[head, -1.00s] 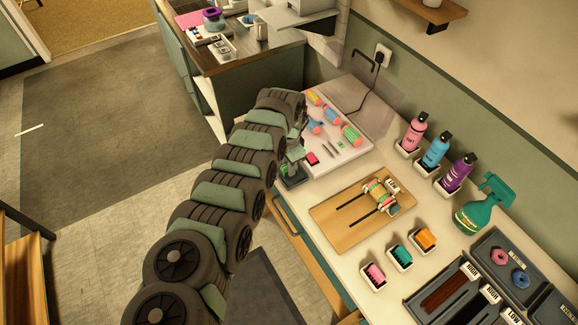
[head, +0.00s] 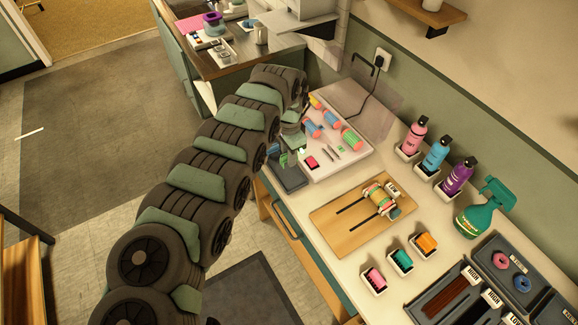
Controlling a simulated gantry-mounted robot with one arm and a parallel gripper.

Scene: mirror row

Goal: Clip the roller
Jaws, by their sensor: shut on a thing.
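A roller (head: 380,198) with yellow, orange and green bands lies at the right part of a wooden board (head: 335,222), with two dark rods reaching left from it. My gripper (head: 288,158) is at the far left of the counter, just above a small dark tray (head: 291,180). It appears shut on a small green thing (head: 283,160); the fingers are small and partly hidden by my arm, so its shape is unclear. The gripper is apart from the roller, up and left of it.
A white tray (head: 330,172) holds several coloured rollers and a pink block. Pink (head: 375,279), green (head: 401,260) and orange (head: 427,243) pieces sit in white holders. Bottles (head: 436,152) and a green spray bottle (head: 484,208) stand along the right. Counter between board and holders is clear.

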